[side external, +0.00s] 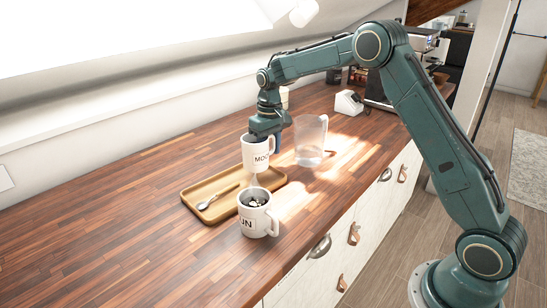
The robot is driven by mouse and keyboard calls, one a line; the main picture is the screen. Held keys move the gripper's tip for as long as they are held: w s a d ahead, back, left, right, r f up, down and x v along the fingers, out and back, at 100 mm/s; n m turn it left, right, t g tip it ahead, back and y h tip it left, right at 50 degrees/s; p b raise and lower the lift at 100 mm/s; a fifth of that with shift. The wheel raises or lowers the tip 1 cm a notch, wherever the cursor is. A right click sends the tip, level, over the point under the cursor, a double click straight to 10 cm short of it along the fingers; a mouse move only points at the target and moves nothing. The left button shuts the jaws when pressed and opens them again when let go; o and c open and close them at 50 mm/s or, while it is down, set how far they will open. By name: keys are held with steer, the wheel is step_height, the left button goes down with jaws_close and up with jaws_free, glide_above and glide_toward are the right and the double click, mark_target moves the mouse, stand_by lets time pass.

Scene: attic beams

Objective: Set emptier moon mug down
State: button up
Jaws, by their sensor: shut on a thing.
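My gripper (266,131) is shut on a white mug (256,158) with dark letters starting "MOO". It holds this mug roughly upright, apparently above the back of a wooden tray (189,198). The inside of the held mug is mostly hidden. A second white mug (258,226), with letters ending "UN", stands upright on the counter at the tray's front right edge, its handle to the right. Dark and pale pieces show inside it. A spoon (212,201) lies in the left part of the tray.
A clear pitcher (311,140) stands on the wooden counter (110,235) just right of my gripper. A white device (348,103) and dark appliances are farther back. The counter left of the tray is clear. Its front edge drops off above the white drawers (345,245).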

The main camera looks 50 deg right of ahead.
steer(key=shift+f, duration=1.7)
steer(key=shift+f, duration=0.15)
steer(key=o, duration=1.3)
step_height(320, 180, up, 12)
steer(key=shift+d+f, duration=0.1)
steer(key=shift+r, duration=0.25)
steer(key=shift+s+r, duration=0.1)
